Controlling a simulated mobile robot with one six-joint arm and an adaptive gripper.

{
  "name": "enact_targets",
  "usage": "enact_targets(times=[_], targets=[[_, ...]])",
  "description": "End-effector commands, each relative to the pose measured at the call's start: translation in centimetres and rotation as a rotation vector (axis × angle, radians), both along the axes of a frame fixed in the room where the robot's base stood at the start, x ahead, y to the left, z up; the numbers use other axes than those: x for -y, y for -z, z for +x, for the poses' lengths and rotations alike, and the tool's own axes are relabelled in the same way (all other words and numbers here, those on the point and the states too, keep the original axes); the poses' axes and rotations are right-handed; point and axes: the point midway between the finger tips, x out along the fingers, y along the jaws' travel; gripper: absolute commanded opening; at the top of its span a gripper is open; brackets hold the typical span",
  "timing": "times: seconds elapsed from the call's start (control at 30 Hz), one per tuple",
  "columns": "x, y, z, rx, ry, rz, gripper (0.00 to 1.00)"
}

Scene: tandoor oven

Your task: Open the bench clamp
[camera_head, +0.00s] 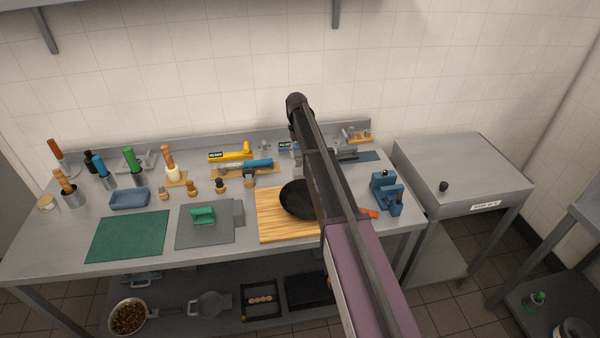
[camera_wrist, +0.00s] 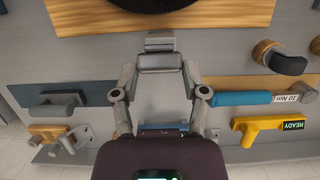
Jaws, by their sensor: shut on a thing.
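My gripper (camera_wrist: 160,63) is over the back part of the bench, between the cutting board and the back wall. In the wrist view its fingers are closed in on a grey block-like part. What that part belongs to is unclear, as the gripper covers much of it. A blue piece (camera_wrist: 160,127) shows below, partly hidden, and a small blue fixture with a label (camera_head: 285,147) shows there in the head view. A blue vise-like block with two uprights (camera_head: 387,193) stands at the bench's right end, apart from my gripper. I cannot tell which is the bench clamp.
A black pan (camera_head: 297,200) sits on the wooden cutting board (camera_head: 270,231). A blue-handled tool (camera_wrist: 242,98) and a yellow tool (camera_wrist: 258,128) lie close by. A blue mat (camera_wrist: 18,93) with a grey part lies on the other side. The green mat (camera_head: 128,235) is bare.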

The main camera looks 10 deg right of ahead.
Motion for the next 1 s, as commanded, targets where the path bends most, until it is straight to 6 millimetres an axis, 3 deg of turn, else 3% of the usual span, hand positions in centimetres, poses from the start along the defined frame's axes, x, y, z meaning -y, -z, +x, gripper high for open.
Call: enact_targets(times=[0.2, 0.7, 1.0], targets=[[0.0, -0.2, 1.3, 0.006, 0.000, 0.000, 0.00], [0.0, -0.2, 1.6, 0.006, 0.000, 0.000, 0.00], [0.0, -0.2, 2.8, 0.006, 0.000, 0.000, 0.00]])
